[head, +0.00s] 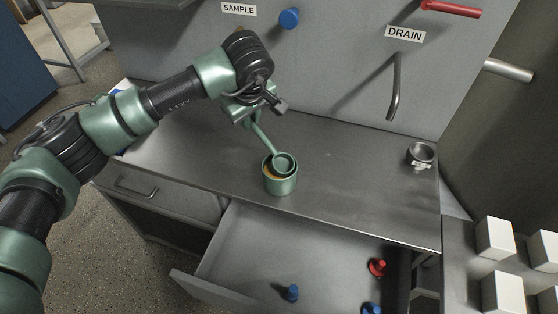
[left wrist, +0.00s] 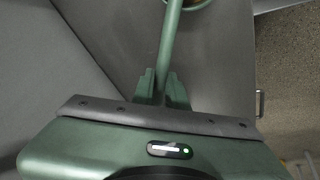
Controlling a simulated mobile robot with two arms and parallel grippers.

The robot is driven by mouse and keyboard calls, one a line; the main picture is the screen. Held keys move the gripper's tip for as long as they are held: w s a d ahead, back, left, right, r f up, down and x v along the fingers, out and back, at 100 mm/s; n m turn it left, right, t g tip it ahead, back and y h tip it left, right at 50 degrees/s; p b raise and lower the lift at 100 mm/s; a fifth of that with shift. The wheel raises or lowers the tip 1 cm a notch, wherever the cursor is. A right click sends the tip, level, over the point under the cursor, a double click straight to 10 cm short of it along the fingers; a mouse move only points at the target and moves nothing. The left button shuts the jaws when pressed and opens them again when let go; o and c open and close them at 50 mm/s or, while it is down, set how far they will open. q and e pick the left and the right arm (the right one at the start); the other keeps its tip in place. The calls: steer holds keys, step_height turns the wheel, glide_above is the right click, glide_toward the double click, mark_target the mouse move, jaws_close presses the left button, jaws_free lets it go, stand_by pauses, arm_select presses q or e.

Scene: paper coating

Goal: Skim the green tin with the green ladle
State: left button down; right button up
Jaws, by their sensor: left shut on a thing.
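The green tin (head: 280,184) stands upright on the grey counter in the head view, with something orange-yellow showing inside its rim. The green ladle (head: 262,137) slants down from my left gripper (head: 257,118), and its round bowl is at the tin's mouth. I cannot tell how deep the bowl sits. In the left wrist view the ladle's handle (left wrist: 170,45) runs up from between the fingers of my left gripper (left wrist: 162,88), which is shut on it. Only a part of the bowl and tin shows at that view's top edge. My right gripper is not in view.
A small metal cup (head: 420,155) stands at the counter's right. An open drawer (head: 232,248) below the counter holds blue and red pieces. A bent drain pipe (head: 395,88) and a blue knob (head: 289,18) stick out from the back panel. White blocks (head: 495,238) stand at lower right.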

arm_select(q)
steer(key=shift+r+p, duration=1.7)
steer(key=shift+r, duration=2.25)
